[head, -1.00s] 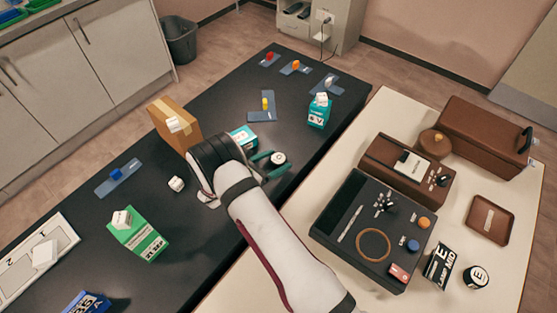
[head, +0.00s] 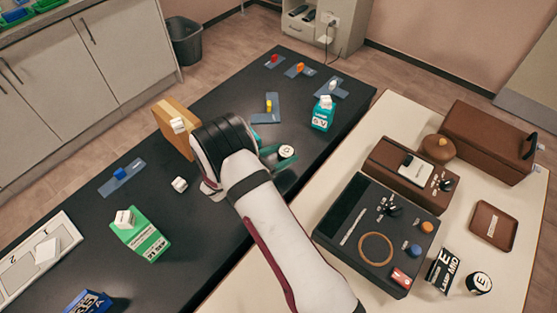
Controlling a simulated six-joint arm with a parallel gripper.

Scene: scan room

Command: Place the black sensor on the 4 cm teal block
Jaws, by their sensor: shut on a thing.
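My gripper (head: 277,161) has its teal-green fingers shut on a small black cylinder with a white marked top (head: 287,152), which appears to be the black sensor. It is held over the dark table, with a shadow below it. How far it is above the table is unclear. A teal box (head: 322,115) stands further back to the right, with a white piece on top. The wrist hides nearly all of another teal block behind it. I cannot read a size, so I cannot tell which is the 4 cm block.
A cardboard box (head: 175,132) stands close left of my wrist. A white cube (head: 180,184) and a green box (head: 140,236) are nearer. Blue-grey mats with small coloured pieces lie further back.

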